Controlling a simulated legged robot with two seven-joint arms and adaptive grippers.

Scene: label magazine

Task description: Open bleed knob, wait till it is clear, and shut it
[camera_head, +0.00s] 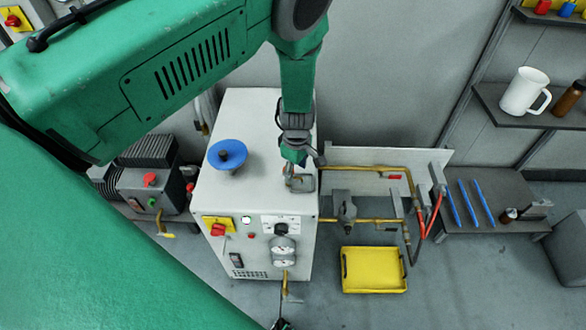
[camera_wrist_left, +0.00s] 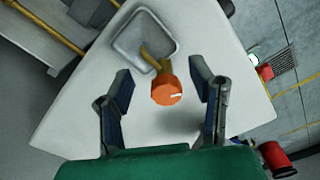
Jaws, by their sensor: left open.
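An orange bleed knob (camera_wrist_left: 166,90) with a white mark on its face shows in the left wrist view, on a brass stem. Beside it is a shallow square metal dish (camera_wrist_left: 133,32), which also shows on the white cabinet top in the head view (camera_head: 303,184). My left gripper (camera_wrist_left: 160,74) is open, with one finger on each side of the knob and visible gaps to it. In the head view my left gripper (camera_head: 295,165) hangs over the cabinet top and hides the knob. I cannot see any fluid clearly. My right gripper is not in view.
Brass pipes (camera_head: 365,170) run to the right. A yellow tray (camera_head: 374,270) lies on the floor.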

